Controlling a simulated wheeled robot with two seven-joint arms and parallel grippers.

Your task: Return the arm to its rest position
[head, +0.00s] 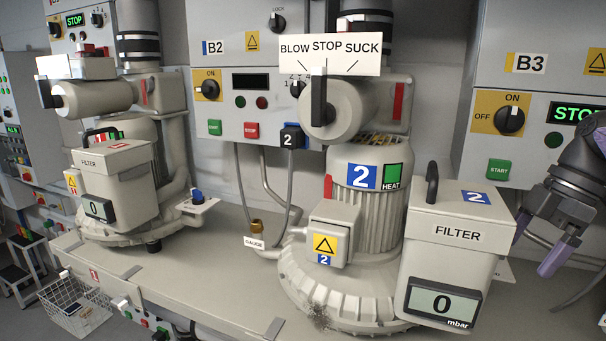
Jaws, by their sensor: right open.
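My right gripper (532,256) is at the right edge of the head view, with dark links and purple-grey fingers pointing down. It is open, and I see nothing between its fingers. It is just right of the filter box (457,235) of blower 2; I cannot tell whether they touch. Blower 2 (368,205) stands in the middle of the bench, with a lever (319,97) upright at STOP under the BLOW STOP SUCK sign (330,54). My left gripper is not in view.
Panel B3 (540,110) is behind my right arm; its display reads STOP. Panel B2 (250,90) has a dark display. Another blower (110,190) stands at the left. A wire basket (75,305) and a step stool (28,262) are at the lower left. The front bench (190,285) is mostly clear.

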